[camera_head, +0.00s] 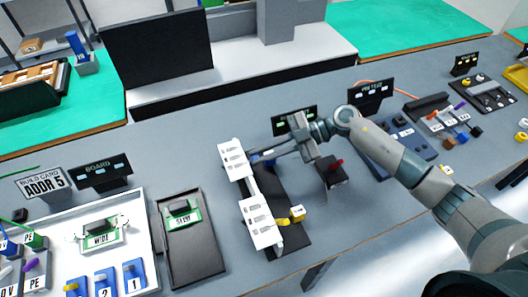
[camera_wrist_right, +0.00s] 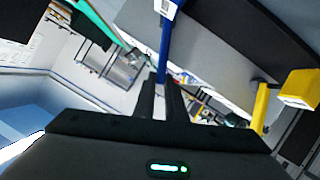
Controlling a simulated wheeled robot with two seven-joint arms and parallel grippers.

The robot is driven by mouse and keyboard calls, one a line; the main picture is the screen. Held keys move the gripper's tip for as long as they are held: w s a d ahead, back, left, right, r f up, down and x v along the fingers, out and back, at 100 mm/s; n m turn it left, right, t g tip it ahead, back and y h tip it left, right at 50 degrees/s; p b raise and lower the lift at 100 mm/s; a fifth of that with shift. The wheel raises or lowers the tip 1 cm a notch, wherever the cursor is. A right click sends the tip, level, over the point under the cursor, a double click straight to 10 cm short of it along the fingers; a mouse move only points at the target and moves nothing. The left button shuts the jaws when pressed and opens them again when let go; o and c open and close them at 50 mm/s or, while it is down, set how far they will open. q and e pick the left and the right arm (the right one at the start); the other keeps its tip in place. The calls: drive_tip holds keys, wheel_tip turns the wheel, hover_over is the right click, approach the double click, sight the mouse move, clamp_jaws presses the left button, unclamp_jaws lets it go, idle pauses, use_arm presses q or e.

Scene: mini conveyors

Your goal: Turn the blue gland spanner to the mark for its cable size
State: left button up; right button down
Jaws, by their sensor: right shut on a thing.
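My right gripper (camera_head: 272,155) reaches in from the right and is shut on the blue gland spanner (camera_head: 256,157), of which only a small part shows beside the upper white scale plate (camera_head: 233,160). In the right wrist view the blue spanner (camera_wrist_right: 164,48) stands out as a bar from between the two dark fingers (camera_wrist_right: 161,88). The plate's marks are too small to read. A yellow spanner (camera_head: 294,215) stands by the lower white scale plate (camera_head: 261,222); it also shows at the right of the wrist view (camera_wrist_right: 298,90). My left gripper is not in view.
The spanners stand on a dark base (camera_head: 292,238). A dark block with a red top (camera_head: 335,171) is close under my right wrist. A dark tray (camera_head: 190,265) with a green board lies left, beside a white tray (camera_head: 150,283). Signs stand behind.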

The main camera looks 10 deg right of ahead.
drive_tip(key=shift+w+a+r+m+g+h+p, duration=0.15)
drive_tip(key=shift+w+m+g+p, duration=0.4)
drive_tip(key=shift+w, duration=0.35)
drive_tip(key=shift+w+a+r+m+g+h+p, duration=0.1)
drive_tip(key=shift+w+a+r+m+g+p, duration=0.1)
drive_tip(key=shift+w+m+g+p, duration=0.45)
drive_tip(key=shift+w+a+r+m+g+h+p, duration=0.15)
drive_tip(key=shift+w+m+p, duration=0.25)
drive_tip(key=shift+w+m, duration=0.5)
drive_tip(key=shift+w, duration=0.2)
drive_tip(key=c, duration=1.8)
unclamp_jaws()
